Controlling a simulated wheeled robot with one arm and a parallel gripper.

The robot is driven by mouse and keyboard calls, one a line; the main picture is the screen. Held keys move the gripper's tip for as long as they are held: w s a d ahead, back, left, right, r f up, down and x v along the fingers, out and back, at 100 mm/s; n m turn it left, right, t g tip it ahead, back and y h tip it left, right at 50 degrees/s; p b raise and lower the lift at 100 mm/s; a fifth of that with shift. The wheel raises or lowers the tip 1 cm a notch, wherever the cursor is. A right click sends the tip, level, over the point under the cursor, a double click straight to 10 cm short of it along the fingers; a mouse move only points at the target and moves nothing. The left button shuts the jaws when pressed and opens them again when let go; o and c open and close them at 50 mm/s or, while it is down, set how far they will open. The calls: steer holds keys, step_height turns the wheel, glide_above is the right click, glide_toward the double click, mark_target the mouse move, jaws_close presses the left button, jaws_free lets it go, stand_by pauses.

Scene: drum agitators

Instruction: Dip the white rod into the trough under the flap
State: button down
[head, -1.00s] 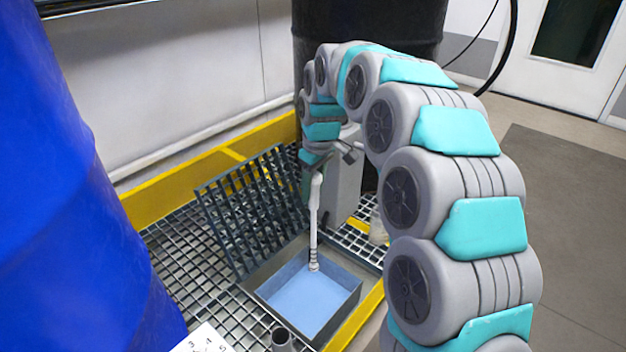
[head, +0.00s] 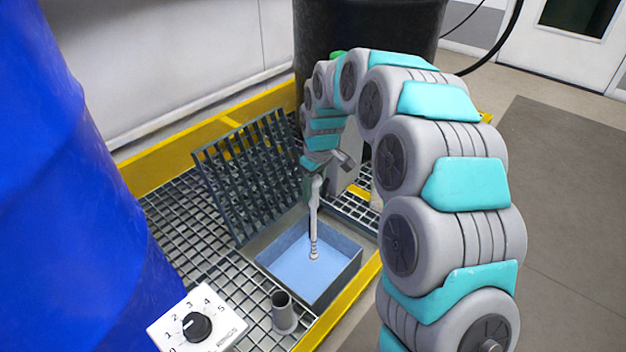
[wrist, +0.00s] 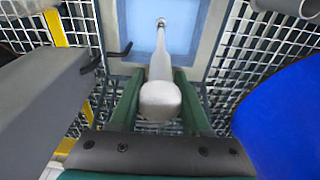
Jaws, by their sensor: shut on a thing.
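The white rod (head: 314,218) hangs nearly upright from my gripper (head: 316,178), with its knobbed lower end over the blue inside of the trough (head: 352,284). I cannot tell whether the tip touches the blue surface. The flap (head: 243,170), a dark grating panel, stands raised and tilted along the trough's back left side. In the wrist view, the green fingers of my gripper (wrist: 157,98) are shut on the thick end of the white rod (wrist: 161,62), which points into the trough (wrist: 120,40).
A blue drum (head: 70,170) stands at left and a black drum (head: 370,25) behind. A numbered dial box (head: 197,322) and a short grey tube (head: 284,312) are in front of the trough. Yellow edging (head: 345,317) borders the grating.

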mark_target(313, 217)
step_height(313, 217, down, 11)
steer(key=shift+r+b, duration=0.2)
steer(key=shift+b, duration=0.7)
steer(key=shift+f, duration=0.4)
stand_by(0.5)
step_height(313, 217, up, 25)
steer(key=p, duration=0.7)
steer(key=shift+r, duration=0.15)
stand_by(0.6)
